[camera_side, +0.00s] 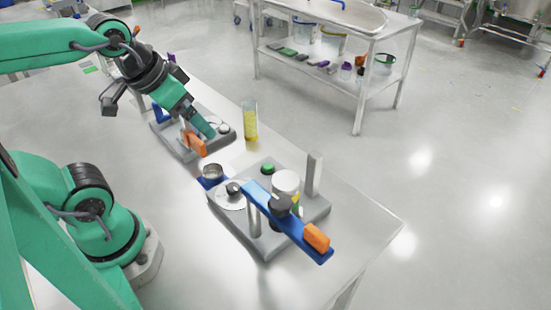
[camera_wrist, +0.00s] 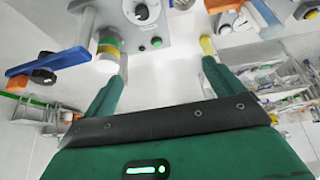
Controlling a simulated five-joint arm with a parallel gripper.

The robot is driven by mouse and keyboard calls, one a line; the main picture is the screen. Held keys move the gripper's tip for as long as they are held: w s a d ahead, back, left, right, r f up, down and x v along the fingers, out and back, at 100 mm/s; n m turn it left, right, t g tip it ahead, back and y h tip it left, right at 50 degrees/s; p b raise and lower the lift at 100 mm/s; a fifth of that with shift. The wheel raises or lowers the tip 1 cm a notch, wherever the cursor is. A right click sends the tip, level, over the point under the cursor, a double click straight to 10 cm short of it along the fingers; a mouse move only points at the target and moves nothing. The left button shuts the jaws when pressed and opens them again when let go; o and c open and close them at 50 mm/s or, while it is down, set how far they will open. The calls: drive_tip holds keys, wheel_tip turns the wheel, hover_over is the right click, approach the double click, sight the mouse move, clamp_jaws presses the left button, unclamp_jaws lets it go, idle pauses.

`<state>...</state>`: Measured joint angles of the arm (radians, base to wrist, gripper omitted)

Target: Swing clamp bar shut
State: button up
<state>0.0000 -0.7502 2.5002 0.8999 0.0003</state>
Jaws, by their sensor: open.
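The clamp bar (camera_side: 292,226) is a blue bar with an orange grip (camera_side: 316,237) at its outer end and a dark knob partway along. It crosses the near side of the right grey fixture (camera_side: 266,243), and its grip end hangs past the base. In the wrist view the bar (camera_wrist: 62,59) is at the left. A white jar (camera_side: 285,182) with a yellow-green band stands on that fixture behind the bar. A tall grey post (camera_side: 314,176) stands apart from the bar. My gripper (camera_side: 199,133) is open and empty, over the left fixture, away from the bar; its fingers (camera_wrist: 160,75) are wide apart.
The left fixture (camera_side: 174,139) has its own orange grip (camera_side: 195,143) and blue part, close to my gripper. A clear tube of yellow material (camera_side: 250,120) stands behind. The table front (camera_side: 190,260) is bare.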

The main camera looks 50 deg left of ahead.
drive_tip(key=shift+c, duration=0.4)
drive_tip(key=c, duration=0.4)
drive_tip(key=shift+w+d+r, duration=0.1)
drive_tip(key=shift+d, duration=0.05)
drive_tip(key=shift+c, duration=1)
drive_tip(key=r+g, duration=0.2)
drive_tip(key=g, duration=0.4)
hover_over(317, 233)
drive_tip(key=shift+f, duration=0.25)
drive_tip(key=shift+f, duration=0.1)
drive_tip(key=shift+f, duration=3.85)
